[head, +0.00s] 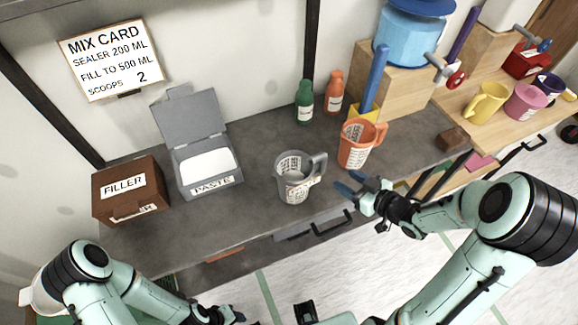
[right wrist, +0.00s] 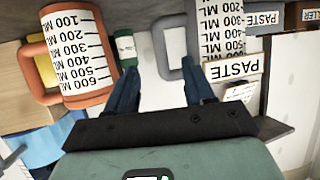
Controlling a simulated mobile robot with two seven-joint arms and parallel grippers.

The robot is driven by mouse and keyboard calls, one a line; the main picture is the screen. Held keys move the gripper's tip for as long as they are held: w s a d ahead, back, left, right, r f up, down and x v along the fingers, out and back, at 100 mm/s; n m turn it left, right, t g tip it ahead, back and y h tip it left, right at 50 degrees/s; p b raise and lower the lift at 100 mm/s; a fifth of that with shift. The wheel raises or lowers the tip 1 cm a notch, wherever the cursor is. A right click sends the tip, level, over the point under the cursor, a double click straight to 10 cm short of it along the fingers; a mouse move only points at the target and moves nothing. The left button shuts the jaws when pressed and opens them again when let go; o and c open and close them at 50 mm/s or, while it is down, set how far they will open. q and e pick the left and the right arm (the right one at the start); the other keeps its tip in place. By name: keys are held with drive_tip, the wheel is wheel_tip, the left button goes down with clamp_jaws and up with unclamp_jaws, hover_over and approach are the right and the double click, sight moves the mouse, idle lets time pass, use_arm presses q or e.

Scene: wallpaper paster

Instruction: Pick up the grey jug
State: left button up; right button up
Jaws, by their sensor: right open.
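The grey jug (head: 291,185) stands upright on the dark counter, its handle on its right side. In the right wrist view the jug (right wrist: 222,28) is at the upper right, its grey handle (right wrist: 160,44) ahead of the fingers. My right gripper (head: 346,184) is open and empty, just right of the jug and apart from it. Its two blue fingers also show in the right wrist view (right wrist: 160,88). My left gripper (head: 232,316) is at the bottom edge of the head view, too small and cut off to judge its jaws.
An orange jug (head: 354,155) stands right of the grey jug, behind my right gripper. A grey paste box (head: 210,187) and brown filler box (head: 130,205) are at the left. Green (head: 304,102) and orange (head: 334,92) bottles stand behind. A drawer handle (head: 331,224) juts out in front.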

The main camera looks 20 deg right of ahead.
sight(303, 177)
drive_tip(key=x, duration=0.7)
drive_tip(key=shift+w+a+f, duration=0.1)
drive_tip(key=shift+w, duration=0.1)
drive_tip(key=shift+w+a+p, duration=0.2)
drive_tip(key=shift+w+p, duration=0.1)
drive_tip(key=shift+w, duration=0.2)
drive_tip(key=x, duration=0.2)
drive_tip(key=p+x, duration=0.1)
drive_tip(key=shift+w, duration=0.5)
drive_tip(key=shift+w+a+f, duration=0.15)
drive_tip(key=shift+w, duration=0.2)
use_arm(q)
drive_tip(key=shift+w+r, duration=0.25)
drive_tip(key=shift+r, duration=0.25)
drive_tip(key=shift+w+r, duration=0.25)
drive_tip(key=shift+r, duration=0.25)
use_arm(e)
drive_tip(key=shift+s, duration=0.1)
drive_tip(key=shift+c, duration=0.4)
clamp_jaws()
